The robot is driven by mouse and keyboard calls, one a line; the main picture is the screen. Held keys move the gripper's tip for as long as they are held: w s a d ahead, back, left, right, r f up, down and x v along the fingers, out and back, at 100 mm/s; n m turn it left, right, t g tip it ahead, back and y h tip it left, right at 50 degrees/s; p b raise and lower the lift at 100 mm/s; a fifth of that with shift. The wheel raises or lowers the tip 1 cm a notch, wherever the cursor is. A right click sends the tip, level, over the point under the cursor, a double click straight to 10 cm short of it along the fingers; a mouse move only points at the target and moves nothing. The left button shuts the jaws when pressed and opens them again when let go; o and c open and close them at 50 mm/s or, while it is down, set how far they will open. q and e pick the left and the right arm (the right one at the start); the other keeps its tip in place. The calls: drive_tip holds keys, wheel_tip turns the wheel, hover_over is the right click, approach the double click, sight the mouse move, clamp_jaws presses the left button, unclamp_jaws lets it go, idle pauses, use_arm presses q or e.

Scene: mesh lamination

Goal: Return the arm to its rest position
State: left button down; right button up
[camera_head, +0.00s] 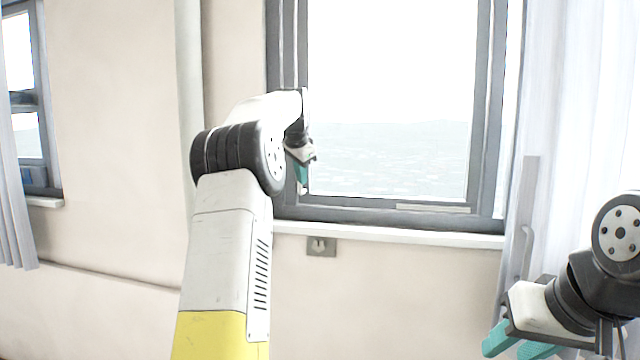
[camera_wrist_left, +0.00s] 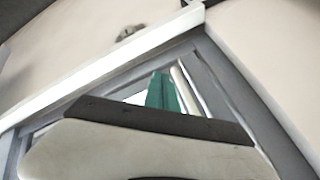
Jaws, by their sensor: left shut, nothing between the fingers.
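My left arm rises from the bottom of the head view and bends at the elbow toward the window. My left gripper (camera_head: 301,174), with teal fingers, is in front of the left part of the window frame. It is shut and empty. Its teal fingers also show in the left wrist view (camera_wrist_left: 163,92), pressed together against the window area. My right gripper (camera_head: 518,345) is at the lower right of the head view, its teal fingers pointing down and left. Its two fingers show with a gap between them, and the lower ends are partly cut off.
A large grey-framed window (camera_head: 484,110) is ahead, with a white sill (camera_head: 400,236) under it. A pale curtain (camera_head: 580,120) hangs at the right. A second window (camera_head: 40,110) is at the far left. A small wall plate (camera_head: 321,247) is below the sill.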

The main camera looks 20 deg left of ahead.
use_arm(q)
drive_tip(key=a+v, duration=0.1)
drive_tip(key=v, duration=0.6)
drive_tip(key=s+d+f+n+h, duration=0.1)
drive_tip(key=s+d, duration=0.4)
drive_tip(key=s, duration=0.3)
drive_tip(key=s+d+f+n+h, duration=0.15)
drive_tip(key=s+d, duration=0.25)
drive_tip(key=s, duration=0.5)
drive_tip(key=s+d+f+n, duration=0.2)
drive_tip(key=s+d+f, duration=0.2)
drive_tip(key=s+f, duration=0.5)
drive_tip(key=s+d+f+n, duration=0.2)
drive_tip(key=s+d+f, duration=0.2)
drive_tip(key=s+f, duration=0.5)
drive_tip(key=s, duration=0.5)
drive_tip(key=shift+g+h, duration=0.35)
drive_tip(key=shift+g, duration=0.05)
